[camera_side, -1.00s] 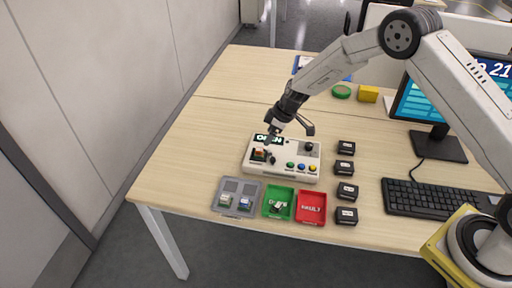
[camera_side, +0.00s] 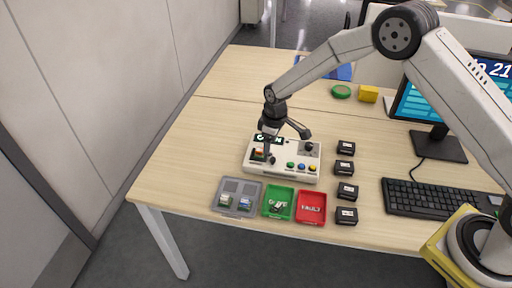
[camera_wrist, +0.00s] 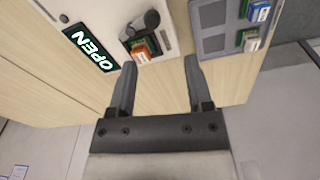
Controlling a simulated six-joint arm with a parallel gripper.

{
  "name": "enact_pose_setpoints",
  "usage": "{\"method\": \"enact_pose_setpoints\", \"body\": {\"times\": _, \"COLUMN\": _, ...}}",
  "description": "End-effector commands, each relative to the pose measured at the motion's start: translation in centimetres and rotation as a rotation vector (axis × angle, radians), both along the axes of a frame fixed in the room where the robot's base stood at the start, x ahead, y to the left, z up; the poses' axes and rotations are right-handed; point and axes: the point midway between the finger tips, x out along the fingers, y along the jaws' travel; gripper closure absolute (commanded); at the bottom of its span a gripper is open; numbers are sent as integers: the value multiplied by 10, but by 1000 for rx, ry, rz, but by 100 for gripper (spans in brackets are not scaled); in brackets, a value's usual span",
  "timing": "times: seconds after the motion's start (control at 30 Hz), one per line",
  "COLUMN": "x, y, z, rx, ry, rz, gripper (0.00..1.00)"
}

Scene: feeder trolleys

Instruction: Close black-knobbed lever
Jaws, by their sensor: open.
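The white test box (camera_side: 283,171) lies on the wooden table with an "OPEN" sign (camera_wrist: 90,48) on it. Its black-knobbed lever (camera_wrist: 151,19) stands beside a socket holding an orange and green module (camera_wrist: 144,49). In the side view the black knob (camera_side: 271,160) shows just below my gripper (camera_side: 267,150). My gripper (camera_wrist: 159,64) is open and empty, pointing down over the left part of the box. In the wrist view the lever is beyond the fingertips, roughly between them. I cannot tell whether a finger touches it.
A grey tray (camera_side: 238,183) with small modules, a green bin (camera_side: 288,193) and a red bin (camera_side: 311,217) stand in front of the box. Several black blocks (camera_side: 346,147) line its right side. A keyboard (camera_side: 430,199) and monitor are farther right. The table's left is clear.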

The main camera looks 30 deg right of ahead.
Motion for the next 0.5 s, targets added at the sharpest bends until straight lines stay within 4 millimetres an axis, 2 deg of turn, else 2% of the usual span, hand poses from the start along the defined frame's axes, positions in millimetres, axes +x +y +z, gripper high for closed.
{"method": "enact_pose_setpoints", "body": {"times": 0.2, "x": -6, "y": 1, "z": 7, "rx": -104, "ry": 13, "rz": -80, "gripper": 35}}
{"method": "enact_pose_setpoints", "body": {"times": 0.5, "x": -7, "y": 1, "z": 11, "rx": -149, "ry": 10, "rz": -122, "gripper": 35}}
